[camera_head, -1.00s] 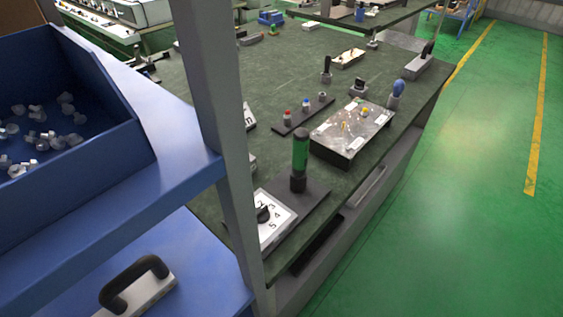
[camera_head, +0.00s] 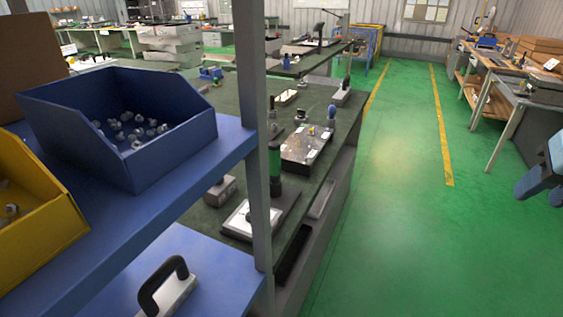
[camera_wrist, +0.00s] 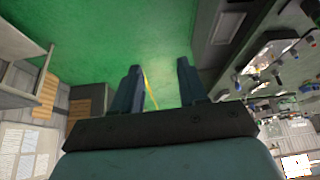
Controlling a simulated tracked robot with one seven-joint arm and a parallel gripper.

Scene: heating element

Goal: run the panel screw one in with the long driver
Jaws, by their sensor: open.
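A metal panel box (camera_head: 308,143) with small brass-coloured parts on top lies on the dark green bench (camera_head: 233,215). Which part is panel screw one is too small to tell. An upright tool with a green handle (camera_head: 275,160) stands nearer on the bench, partly hidden by a grey post. A blue-handled tool (camera_head: 331,113) and a black-handled one (camera_head: 300,113) stand behind the panel. I cannot tell which is the long driver. My gripper (camera_wrist: 160,78) is open and empty in the wrist view, over green floor and away from the bench.
The grey post (camera_head: 252,120) and blue shelf (camera_head: 205,165) stand in front of the bench. The shelf holds a blue bin (camera_head: 165,165) of fittings and a yellow bin (camera_head: 45,220). A black handle (camera_head: 163,285) lies lower. The green floor (camera_head: 400,240) at right is clear.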

